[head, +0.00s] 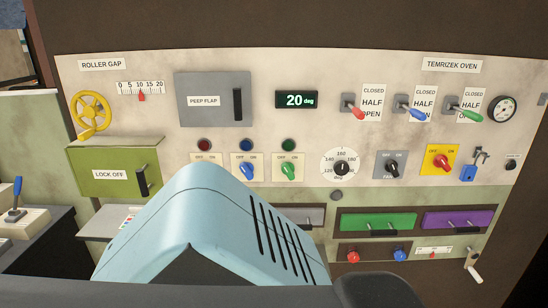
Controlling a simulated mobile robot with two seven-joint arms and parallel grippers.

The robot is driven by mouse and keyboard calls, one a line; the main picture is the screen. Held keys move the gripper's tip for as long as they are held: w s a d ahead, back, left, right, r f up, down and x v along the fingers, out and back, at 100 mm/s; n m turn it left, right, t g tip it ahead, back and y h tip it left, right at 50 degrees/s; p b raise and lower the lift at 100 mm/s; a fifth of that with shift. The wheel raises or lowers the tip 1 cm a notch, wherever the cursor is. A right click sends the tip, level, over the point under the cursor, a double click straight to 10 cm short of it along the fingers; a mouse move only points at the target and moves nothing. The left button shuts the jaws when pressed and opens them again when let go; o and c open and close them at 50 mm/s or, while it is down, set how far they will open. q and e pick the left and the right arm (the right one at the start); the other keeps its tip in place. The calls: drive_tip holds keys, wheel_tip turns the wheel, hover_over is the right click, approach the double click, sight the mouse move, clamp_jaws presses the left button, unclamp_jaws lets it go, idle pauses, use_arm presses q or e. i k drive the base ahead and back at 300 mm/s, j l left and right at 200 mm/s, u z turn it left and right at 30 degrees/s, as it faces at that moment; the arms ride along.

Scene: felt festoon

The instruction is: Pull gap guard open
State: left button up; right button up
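No part in view carries the words gap guard. Under the ROLLER GAP label (102,64) at the panel's left is a yellow handwheel (90,111). Below the wheel, a green box-like cover (112,160) sticks out from the panel. Its front bears a LOCK OFF label (109,174) and an upright black handle (142,182) near its right edge. The cover looks shut; nothing touches its handle. Neither of my grippers is in view.
My own body fills the lower middle and hides part of the lower panel. A grey PEEP FLAP door (213,99) is right of the wheel. Switches and knobs fill the panel's right side. A bench with a blue lever (15,199) is at far left.

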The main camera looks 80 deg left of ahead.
sight(132, 173)
drive_tip(key=u, duration=3.65)
